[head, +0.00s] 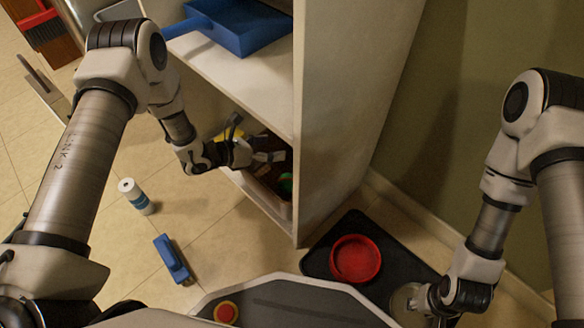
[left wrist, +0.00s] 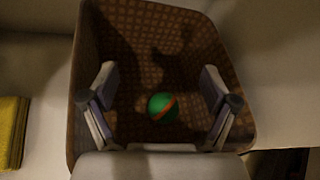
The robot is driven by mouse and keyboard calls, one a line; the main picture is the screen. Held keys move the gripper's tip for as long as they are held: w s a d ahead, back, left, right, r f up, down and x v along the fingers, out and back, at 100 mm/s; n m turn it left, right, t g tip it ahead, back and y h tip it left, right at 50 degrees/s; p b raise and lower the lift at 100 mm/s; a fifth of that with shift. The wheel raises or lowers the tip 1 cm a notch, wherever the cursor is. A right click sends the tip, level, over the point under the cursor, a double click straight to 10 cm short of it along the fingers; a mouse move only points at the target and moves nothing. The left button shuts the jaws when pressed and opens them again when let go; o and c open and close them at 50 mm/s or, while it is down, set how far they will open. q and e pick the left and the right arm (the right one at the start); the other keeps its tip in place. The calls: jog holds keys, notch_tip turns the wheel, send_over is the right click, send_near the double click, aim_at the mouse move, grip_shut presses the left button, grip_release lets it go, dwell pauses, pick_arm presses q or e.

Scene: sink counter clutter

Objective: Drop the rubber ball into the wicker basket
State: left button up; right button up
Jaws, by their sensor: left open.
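The rubber ball (left wrist: 163,107), green with an orange stripe, is inside the brown patterned wicker basket (left wrist: 88,50) in the left wrist view. My left gripper (left wrist: 160,82) is open above the basket, its two fingers apart on either side of the ball with gaps between. I cannot tell whether the ball rests on the basket's bottom. In the head view the left gripper (head: 265,157) reaches into the lower shelf opening, and the green ball (head: 286,184) shows partly below it. My right gripper (head: 432,306) is low at the right, its fingers mostly hidden.
A shelf unit (head: 345,90) surrounds the basket; its side panel stands right of my left gripper. A blue dustpan (head: 235,28) lies on the upper shelf. A white bottle (head: 136,196) and a blue brush (head: 172,258) are on the floor. A red bowl (head: 355,258) sits on a dark mat.

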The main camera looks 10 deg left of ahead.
pick_arm(q)
jog(key=v, duration=0.7)
